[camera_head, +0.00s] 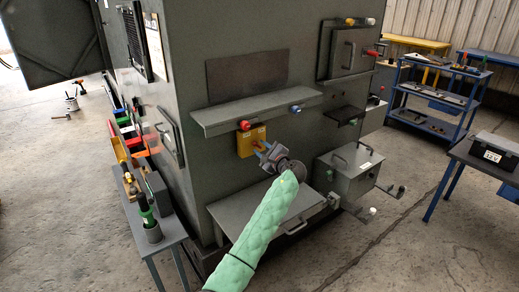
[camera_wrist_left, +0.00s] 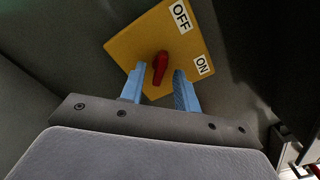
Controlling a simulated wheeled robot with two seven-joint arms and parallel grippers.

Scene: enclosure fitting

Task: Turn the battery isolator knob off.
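The isolator plate (camera_head: 246,146) is yellow and fixed to the grey cabinet wall below a narrow shelf. In the left wrist view the plate (camera_wrist_left: 128,47) carries a red knob (camera_wrist_left: 160,68), an OFF label (camera_wrist_left: 181,15) at the upper right and an ON label (camera_wrist_left: 202,64) at the right. The knob's handle stands nearly upright in this picture. My left gripper (camera_head: 261,148) is in front of the plate. Its blue fingers (camera_wrist_left: 158,86) are open, one on each side of the knob's lower end, with gaps on both sides. My right gripper is not in view.
A grey box (camera_head: 350,170) is mounted to the right. A drawer-like ledge (camera_head: 240,207) sticks out below my gripper.

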